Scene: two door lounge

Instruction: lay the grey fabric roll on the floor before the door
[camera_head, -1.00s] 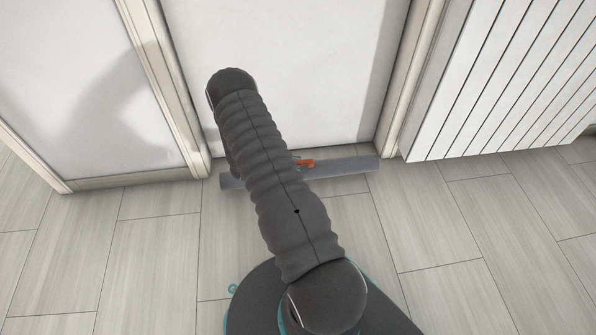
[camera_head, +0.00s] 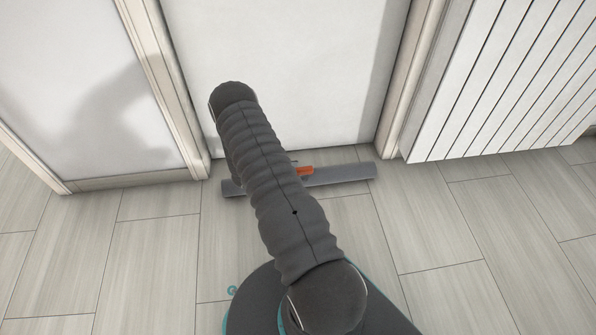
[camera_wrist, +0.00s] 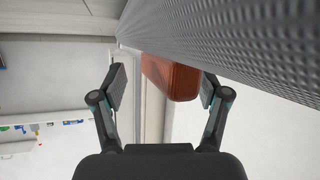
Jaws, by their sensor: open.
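The grey fabric roll (camera_head: 345,174) lies level across the foot of the white door (camera_head: 285,70), at or very close to the floor; I cannot tell if it touches all along. Its middle is hidden by my arm. An orange grip block (camera_head: 304,171) sits on it. In the wrist view the textured roll (camera_wrist: 235,35) crosses the upper right, and the orange block (camera_wrist: 170,77) is between the fingers of my gripper (camera_wrist: 163,87). The jaws are open, with a gap at the left finger; the right finger is close to the block. In the head view my arm mostly hides the gripper.
A second pale door panel (camera_head: 80,90) is at the left, past a door post (camera_head: 165,85). A white ribbed radiator (camera_head: 500,80) stands at the right, close to the roll's right end. The plank floor (camera_head: 440,230) is clear on both sides.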

